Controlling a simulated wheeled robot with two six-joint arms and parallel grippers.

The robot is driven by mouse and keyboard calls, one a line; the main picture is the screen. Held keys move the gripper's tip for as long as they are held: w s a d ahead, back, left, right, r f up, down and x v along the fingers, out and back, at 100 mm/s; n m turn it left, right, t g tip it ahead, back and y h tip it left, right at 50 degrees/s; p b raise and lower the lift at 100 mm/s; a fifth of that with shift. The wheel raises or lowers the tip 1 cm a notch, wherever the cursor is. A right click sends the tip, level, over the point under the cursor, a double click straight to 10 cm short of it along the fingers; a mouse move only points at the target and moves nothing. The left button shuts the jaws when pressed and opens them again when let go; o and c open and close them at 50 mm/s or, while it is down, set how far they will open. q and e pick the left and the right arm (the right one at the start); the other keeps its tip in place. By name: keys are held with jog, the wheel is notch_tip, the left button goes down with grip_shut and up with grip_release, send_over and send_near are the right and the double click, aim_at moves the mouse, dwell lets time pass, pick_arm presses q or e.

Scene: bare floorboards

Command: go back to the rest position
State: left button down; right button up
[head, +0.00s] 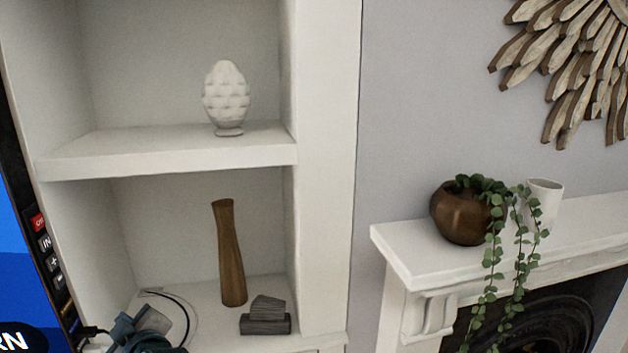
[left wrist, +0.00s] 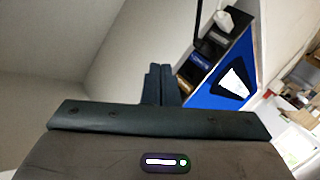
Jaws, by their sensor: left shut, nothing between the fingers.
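My left gripper (left wrist: 160,84) shows in the left wrist view with its two dark teal fingers together and nothing between them. In the head view, a dark teal part of my left arm shows at the bottom left, in front of the lower shelf; the fingertips cannot be made out there. My right gripper is in neither view.
A white alcove holds a white pinecone ornament (head: 227,98) above, and a brown wooden vase (head: 229,255) and grey blocks (head: 266,316) below. A mantel (head: 400,251) at right bears a bronze plant pot (head: 462,218) and white cup (head: 543,201).

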pick_arm(q)
jog(key=s+d+f+m+g+h, duration=0.3)
jog(key=s+f+m+h, duration=0.45)
jog(key=s+f, duration=0.75)
jog(key=s+d+f+m+g+h, duration=0.2)
jog(key=s+d+f+m, duration=0.1)
jog(key=s+f+m, duration=0.3)
jog(key=s+d+f+m+g+h, duration=0.2)
jog(key=s+d+f+m, duration=0.15)
jog(key=s, duration=0.45)
jog(key=a+f+g, duration=0.1)
jog(key=a+f, duration=0.2)
jog(key=f, duration=2.7)
jog(key=s+a+f+n+g, duration=0.1)
jog(key=s+f, duration=1.7)
jog(key=f, duration=0.1)
jog(key=shift+s+a, duration=0.35)
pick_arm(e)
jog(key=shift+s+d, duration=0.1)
pick_arm(q)
jog(key=shift+y, duration=0.25)
